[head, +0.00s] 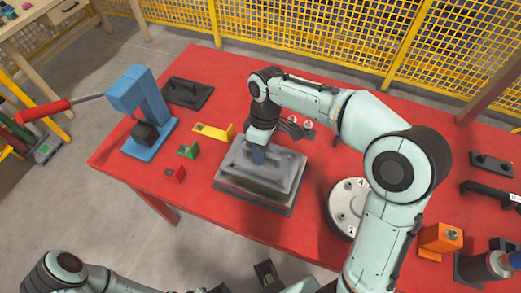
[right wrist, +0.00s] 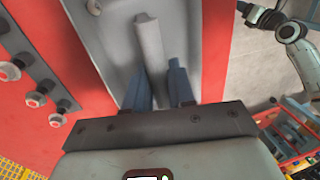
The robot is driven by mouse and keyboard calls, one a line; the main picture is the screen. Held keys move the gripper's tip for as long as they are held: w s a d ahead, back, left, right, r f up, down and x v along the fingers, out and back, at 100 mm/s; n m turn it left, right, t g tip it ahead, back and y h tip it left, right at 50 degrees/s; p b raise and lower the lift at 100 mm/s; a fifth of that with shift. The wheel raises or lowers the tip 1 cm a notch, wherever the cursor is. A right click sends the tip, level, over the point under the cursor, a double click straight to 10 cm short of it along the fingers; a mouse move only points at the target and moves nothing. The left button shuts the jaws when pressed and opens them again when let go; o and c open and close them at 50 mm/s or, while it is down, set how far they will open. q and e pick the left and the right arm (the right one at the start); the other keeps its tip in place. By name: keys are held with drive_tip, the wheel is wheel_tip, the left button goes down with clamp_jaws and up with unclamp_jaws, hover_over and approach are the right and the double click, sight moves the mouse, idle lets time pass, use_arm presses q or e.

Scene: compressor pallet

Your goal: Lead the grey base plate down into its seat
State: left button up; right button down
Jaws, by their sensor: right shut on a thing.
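The grey base plate (head: 280,178) is in the middle of the red table in the head view, over a darker flat base (head: 232,192) whose edge shows around it. I cannot tell whether the two touch or a gap is left. My right gripper (head: 258,155) points down at the plate's middle. In the right wrist view its two blue-grey fingers (right wrist: 160,88) are shut on the raised rib (right wrist: 149,40) of the plate (right wrist: 115,30). The plate's underside is hidden. Part of my left arm shows low in the head view; its fingers are not clear.
A blue press (head: 140,105) with a red lever stands at the left. An orange block (head: 438,238) is further right. Yellow mesh fencing (head: 330,40) stands behind.

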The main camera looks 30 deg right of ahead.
drive_tip(key=shift+f+b, duration=0.95)
drive_tip(key=shift+f, duration=0.65)
drive_tip(key=c, duration=0.9)
unclamp_jaws()
drive_tip(key=r+p, duration=0.1)
drive_tip(key=r, duration=0.3)
drive_tip(key=w+d+r+p, duration=0.1)
drive_tip(key=r, duration=0.3)
drive_tip(key=d+r+p, duration=0.1)
drive_tip(key=r, duration=0.4)
drive_tip(key=shift+w+r, duration=0.1)
drive_tip(key=shift+w, duration=0.25)
